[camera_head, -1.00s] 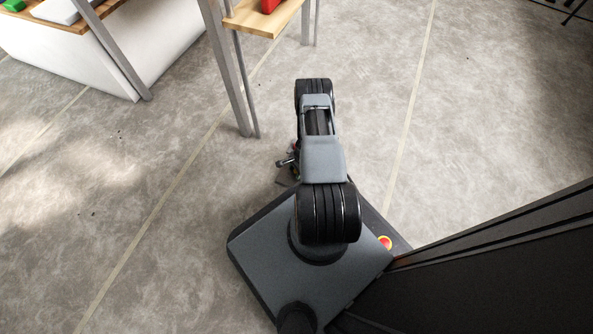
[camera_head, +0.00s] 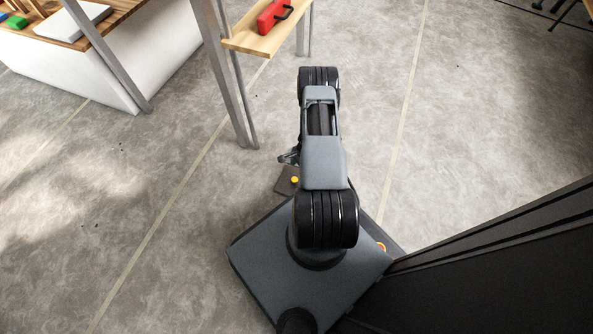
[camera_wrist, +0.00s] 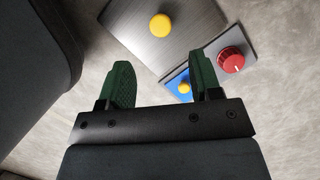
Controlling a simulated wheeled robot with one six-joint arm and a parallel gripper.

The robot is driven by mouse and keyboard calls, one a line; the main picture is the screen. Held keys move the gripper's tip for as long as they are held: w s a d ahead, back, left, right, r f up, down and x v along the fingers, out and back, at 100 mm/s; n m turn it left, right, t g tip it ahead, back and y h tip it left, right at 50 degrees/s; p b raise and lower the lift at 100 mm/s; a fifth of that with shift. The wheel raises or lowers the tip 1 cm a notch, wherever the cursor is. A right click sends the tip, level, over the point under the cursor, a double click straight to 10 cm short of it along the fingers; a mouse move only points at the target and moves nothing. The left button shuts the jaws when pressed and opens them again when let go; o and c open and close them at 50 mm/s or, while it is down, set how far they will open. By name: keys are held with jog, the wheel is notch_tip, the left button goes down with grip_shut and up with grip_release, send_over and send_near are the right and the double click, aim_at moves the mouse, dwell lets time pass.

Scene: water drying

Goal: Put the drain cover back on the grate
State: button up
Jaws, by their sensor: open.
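A brushed dark metal plate with a yellow knob (camera_wrist: 161,27) lies on the floor at the top of the wrist view. It also shows in the head view (camera_head: 285,181), left of my arm. A grey plate with a red knob (camera_wrist: 231,61) and a blue piece with a yellow knob (camera_wrist: 184,86) lie beside it. I cannot tell surely which is the drain cover; no grate is clearly visible. My gripper (camera_wrist: 163,80) is open and empty, with its green fingers apart. The right finger overlaps the blue piece in the picture. My arm hides part of the floor.
A wooden shelf (camera_head: 246,40) on metal posts holds a red case (camera_head: 270,17), ahead of my arm. A white-sided table (camera_head: 110,62) stands at the upper left. A dark panel (camera_head: 500,275) fills the lower right. The floor at left and right is open.

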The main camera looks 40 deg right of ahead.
jog(key=w+a+r+n, duration=0.3)
jog(key=r, duration=0.7)
jog(key=w+a+r+n, duration=0.2)
jog(key=w+r+n, duration=0.1)
jog(key=r, duration=0.6)
jog(key=w+a+r+n, duration=0.2)
jog(key=a+r, duration=0.1)
jog(key=r, duration=0.7)
jog(key=s+a+r+n+t+h, duration=0.1)
jog(key=s+a+r+n, duration=0.1)
jog(key=a+r+n, duration=0.3)
jog(key=s+a+r+h, duration=0.1)
jog(key=s+a+r, duration=0.1)
jog(key=r, duration=0.5)
jog(key=s+a+r+n+t+h, duration=0.1)
jog(key=s+a+r+n, duration=0.4)
jog(key=s+r, duration=0.3)
jog(key=shift+s+a+r+n, duration=0.15)
jog(key=shift+s+a+n, duration=0.3)
jog(key=shift+s, duration=0.75)
jog(key=shift+d+r+p, duration=0.1)
jog(key=shift+r+p, duration=0.05)
jog(key=shift+p, duration=0.2)
notch_tip(320, 180, up, 39)
jog(key=t+p, duration=0.1)
jog(key=p, duration=3.6)
